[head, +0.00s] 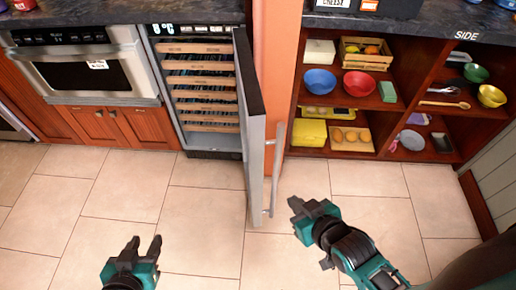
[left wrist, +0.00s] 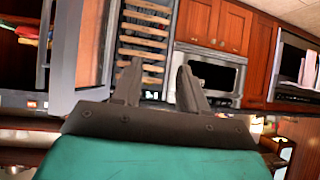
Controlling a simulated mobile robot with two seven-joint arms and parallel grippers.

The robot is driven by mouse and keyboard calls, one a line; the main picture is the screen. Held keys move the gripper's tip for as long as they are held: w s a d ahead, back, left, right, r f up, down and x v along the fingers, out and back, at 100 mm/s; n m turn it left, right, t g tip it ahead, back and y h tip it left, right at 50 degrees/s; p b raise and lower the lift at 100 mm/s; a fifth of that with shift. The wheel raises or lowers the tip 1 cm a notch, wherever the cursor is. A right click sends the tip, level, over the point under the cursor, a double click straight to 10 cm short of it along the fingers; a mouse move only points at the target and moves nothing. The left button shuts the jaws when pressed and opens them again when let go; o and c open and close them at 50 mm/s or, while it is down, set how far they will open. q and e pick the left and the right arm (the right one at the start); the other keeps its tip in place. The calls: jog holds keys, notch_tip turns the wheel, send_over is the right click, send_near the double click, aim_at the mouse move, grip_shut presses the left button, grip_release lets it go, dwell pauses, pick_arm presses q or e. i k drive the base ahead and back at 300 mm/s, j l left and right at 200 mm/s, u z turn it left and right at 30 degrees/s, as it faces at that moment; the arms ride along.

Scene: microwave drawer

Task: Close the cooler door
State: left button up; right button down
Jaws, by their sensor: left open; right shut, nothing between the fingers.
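The cooler (head: 203,90) with several wooden-fronted racks stands in the counter row. Its door (head: 252,110) is swung wide open, sticking out into the room, with a long vertical handle (head: 275,165) on its right face. My left gripper (head: 143,246) is open and empty, low in front of the cooler and left of the door, apart from it. In the left wrist view its fingers (left wrist: 158,85) point toward the cooler racks (left wrist: 142,45), and the door (left wrist: 85,50) shows at left. My right gripper (head: 294,207) is shut and empty, just right of the handle's lower end; I cannot tell whether they touch.
A microwave drawer (head: 90,72) is left of the cooler. Open shelves (head: 295,120) with bowls, a crate and food stand to the right of the door. The tiled floor (head: 195,215) in front of the cooler is clear.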

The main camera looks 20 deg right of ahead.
aim_at(253, 113)
jog(key=i+l+u, duration=0.15)
jog(key=l, duration=0.55)
jog(key=l+u, duration=0.2)
jog(key=l, duration=0.45)
jog(key=i+j+u, duration=0.1)
jog(key=j, duration=0.3)
